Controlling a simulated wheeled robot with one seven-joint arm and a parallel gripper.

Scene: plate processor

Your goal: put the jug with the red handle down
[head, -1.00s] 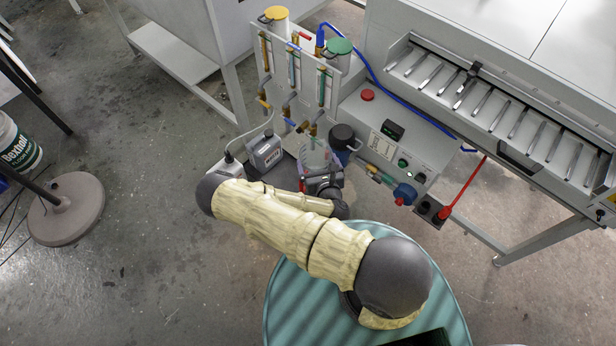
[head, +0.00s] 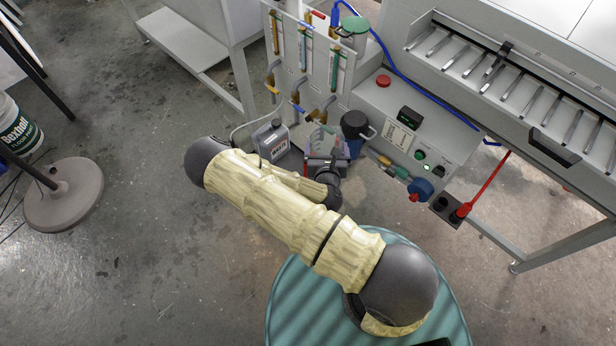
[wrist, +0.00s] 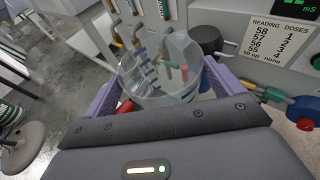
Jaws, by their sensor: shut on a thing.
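The clear jug (wrist: 152,90) is between the purple fingers of my gripper (wrist: 163,72) in the wrist view, with a finger on each side. My gripper is shut on it. A bit of its red handle (wrist: 123,107) shows by the left finger. In the head view the jug (head: 324,138) is hard to make out against the pipework, and my gripper (head: 325,165) is partly hidden by my arm. I cannot tell whether the jug's base touches a surface.
A panel with pipes and valves (head: 305,70) stands right behind the jug. A grey container (head: 271,142) is to its left. A dark-topped jar (head: 355,126) and a control box (head: 400,130) are close on the right.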

